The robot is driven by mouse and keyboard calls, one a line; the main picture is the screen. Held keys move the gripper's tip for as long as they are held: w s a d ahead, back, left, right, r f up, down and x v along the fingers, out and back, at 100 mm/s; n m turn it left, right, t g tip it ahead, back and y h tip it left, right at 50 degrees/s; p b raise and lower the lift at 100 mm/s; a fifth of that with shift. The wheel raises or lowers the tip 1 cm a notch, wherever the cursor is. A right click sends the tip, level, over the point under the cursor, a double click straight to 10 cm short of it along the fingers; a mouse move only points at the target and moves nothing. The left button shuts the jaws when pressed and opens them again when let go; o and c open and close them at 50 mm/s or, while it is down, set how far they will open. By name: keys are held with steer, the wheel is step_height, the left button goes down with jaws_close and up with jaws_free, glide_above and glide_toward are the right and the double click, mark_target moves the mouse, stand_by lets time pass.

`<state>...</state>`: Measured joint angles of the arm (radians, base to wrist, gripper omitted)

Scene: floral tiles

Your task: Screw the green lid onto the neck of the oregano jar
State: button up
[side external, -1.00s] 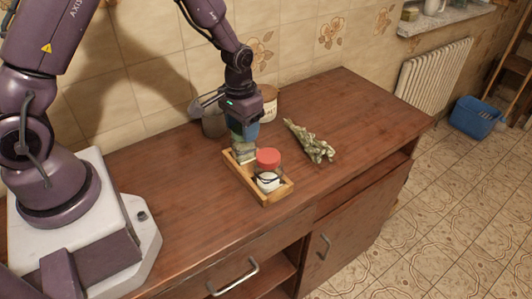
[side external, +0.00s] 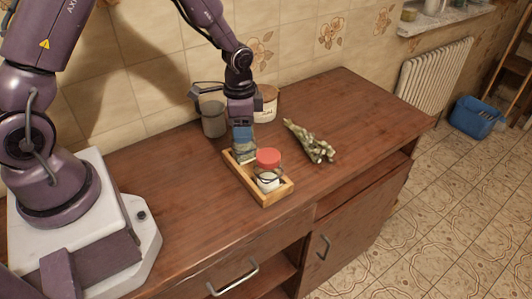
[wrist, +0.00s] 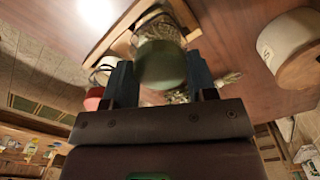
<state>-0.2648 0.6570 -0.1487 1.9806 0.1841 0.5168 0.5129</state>
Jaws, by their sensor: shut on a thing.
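The green lid (wrist: 160,72) is between the two blue fingers of my gripper (wrist: 162,82) in the wrist view. My gripper is shut on it. The oregano jar (wrist: 158,27), clear glass with pale green contents, is directly against the lid's far side in that view. In the side view my gripper (side external: 243,148) points down at the back end of the wooden tray (side external: 265,200), and its fingers hide the lid and most of the jar. I cannot tell how far the lid sits on the neck.
A jar with a red lid (side external: 268,158) stands in the front of the tray, close to my gripper. A bunch of dried herbs (side external: 310,142) lies to the right. A grey cup (side external: 213,120) and a pale canister (side external: 266,105) stand behind. The counter's right side is clear.

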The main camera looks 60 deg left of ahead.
steer(key=shift+m, duration=1.1)
steer(key=m, duration=0.4)
steer(key=shift+m, duration=0.6)
steer(key=m, duration=0.5)
steer(key=o, duration=0.5)
